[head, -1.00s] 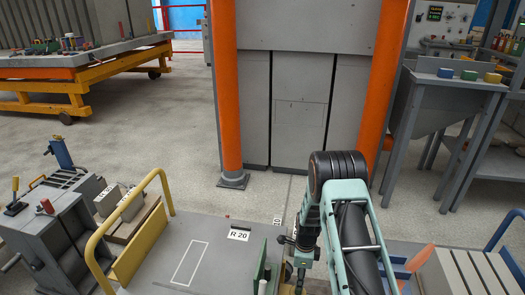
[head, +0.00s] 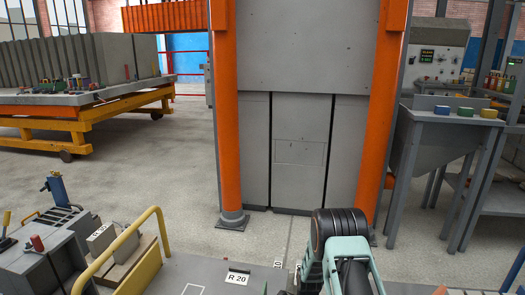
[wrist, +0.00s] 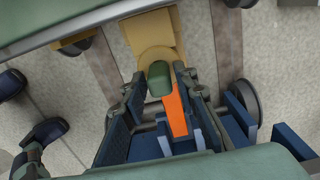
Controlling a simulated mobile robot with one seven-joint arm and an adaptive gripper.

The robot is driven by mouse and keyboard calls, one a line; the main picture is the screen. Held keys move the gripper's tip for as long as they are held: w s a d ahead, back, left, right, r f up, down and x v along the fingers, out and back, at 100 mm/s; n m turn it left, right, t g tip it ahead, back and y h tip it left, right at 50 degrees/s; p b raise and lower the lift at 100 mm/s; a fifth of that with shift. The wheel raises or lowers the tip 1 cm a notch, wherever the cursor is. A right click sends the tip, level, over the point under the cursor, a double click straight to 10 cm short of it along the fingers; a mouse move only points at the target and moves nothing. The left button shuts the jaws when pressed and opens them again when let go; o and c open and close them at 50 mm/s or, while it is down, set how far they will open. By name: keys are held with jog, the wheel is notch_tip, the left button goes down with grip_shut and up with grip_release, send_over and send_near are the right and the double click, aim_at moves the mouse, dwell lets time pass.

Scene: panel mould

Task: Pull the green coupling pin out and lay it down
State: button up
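A green rounded piece (wrist: 160,82), which looks like the green coupling pin, shows in the middle of the wrist view in front of a tan, ring-shaped part (wrist: 158,54). My gripper (wrist: 159,85) has a finger on each side of it. I cannot tell whether the fingers touch it or stand a little apart. An orange strip (wrist: 176,112) runs beside the green piece, close to the right finger. The pin's lower part is hidden. In the head view my gripper and the pin are out of sight below the picture's edge.
A grey deck marked R 20 (head: 237,279) with a yellow rail (head: 118,247) lies at the front. Orange columns (head: 226,130) flank a grey panel behind it. A grey hopper stand (head: 437,128) stands right. Blue parts (wrist: 240,113) and a wheel (wrist: 245,97) lie close to my gripper.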

grip_shut()
jog(key=shift+r+p, duration=2.9)
jog(key=shift+r, duration=2.15)
jog(key=shift+r+p, duration=1.1)
jog(key=shift+r, duration=0.9)
